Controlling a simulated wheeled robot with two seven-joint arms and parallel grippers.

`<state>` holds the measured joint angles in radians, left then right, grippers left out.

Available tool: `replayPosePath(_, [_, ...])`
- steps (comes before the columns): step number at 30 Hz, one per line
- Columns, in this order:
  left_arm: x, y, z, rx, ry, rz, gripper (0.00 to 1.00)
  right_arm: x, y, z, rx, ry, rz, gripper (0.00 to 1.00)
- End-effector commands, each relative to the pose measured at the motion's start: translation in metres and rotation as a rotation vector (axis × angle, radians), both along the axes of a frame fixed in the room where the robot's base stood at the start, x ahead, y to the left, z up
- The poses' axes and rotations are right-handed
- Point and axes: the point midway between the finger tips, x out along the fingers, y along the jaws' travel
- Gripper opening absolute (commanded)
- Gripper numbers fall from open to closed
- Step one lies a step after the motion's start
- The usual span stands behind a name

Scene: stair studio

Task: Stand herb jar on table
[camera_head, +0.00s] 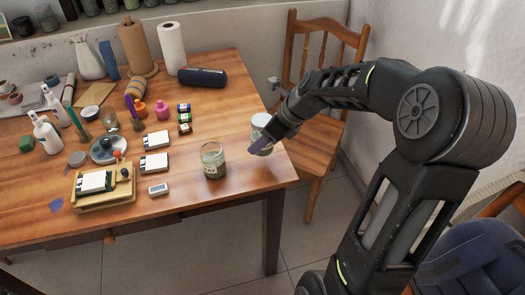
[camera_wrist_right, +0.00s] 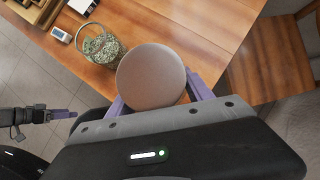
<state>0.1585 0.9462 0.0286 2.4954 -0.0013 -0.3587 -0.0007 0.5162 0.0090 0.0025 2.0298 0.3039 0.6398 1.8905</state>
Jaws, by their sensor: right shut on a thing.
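My right gripper (camera_head: 262,143) is shut on a lidded jar (camera_head: 261,122) with greenish contents, near the right edge of the table (camera_head: 240,177). The jar looks roughly upright; I cannot tell whether its base touches the wood. In the wrist view its round lid (camera_wrist_right: 151,76) sits between the purple fingers and hides the jar body. A second glass jar (camera_head: 213,161) with a label and green herbs stands upright on the table, left of the held jar and apart from it. My left gripper (camera_wrist_right: 62,114) shows only in the wrist view, away from the table; its opening is unclear.
A small white timer (camera_head: 158,189) and a wooden tray (camera_head: 103,203) lie left of the second jar. A dark blue case (camera_head: 202,77), paper rolls, bottles and small pots crowd the back and left. A wooden chair (camera_head: 318,140) stands beyond the right edge. The front right corner has bare wood.

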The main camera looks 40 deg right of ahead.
Motion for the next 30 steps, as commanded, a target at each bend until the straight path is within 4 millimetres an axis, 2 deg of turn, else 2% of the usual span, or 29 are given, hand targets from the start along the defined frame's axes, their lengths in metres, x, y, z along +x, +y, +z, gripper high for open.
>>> replayPosePath(2, [0.000, 0.000, -0.001, 0.000, 0.000, 0.000, 0.72, 0.000, 0.000, -0.003, 0.000, 0.000, 0.000, 0.05])
replayPosePath(9, [0.000, 0.000, -0.011, 0.000, 0.000, 0.000, 0.72, 0.000, 0.000, -0.040, 0.002, 0.002, -0.001, 0.05])
replayPosePath(12, [0.000, 0.000, -0.012, 0.000, 0.000, -0.001, 0.72, 0.000, 0.000, -0.049, 0.000, 0.000, -0.001, 0.05])
replayPosePath(24, [0.000, 0.000, -0.013, 0.000, 0.000, -0.001, 0.72, 0.000, 0.000, -0.053, -0.001, -0.001, 0.000, 0.05])
replayPosePath(25, [0.000, 0.000, -0.013, 0.000, 0.000, -0.001, 0.72, 0.000, 0.000, -0.054, 0.000, 0.000, 0.000, 0.60])
replayPosePath(30, [0.000, 0.000, -0.013, 0.000, 0.000, -0.001, 0.72, 0.000, 0.000, -0.053, 0.000, 0.000, 0.000, 0.74])
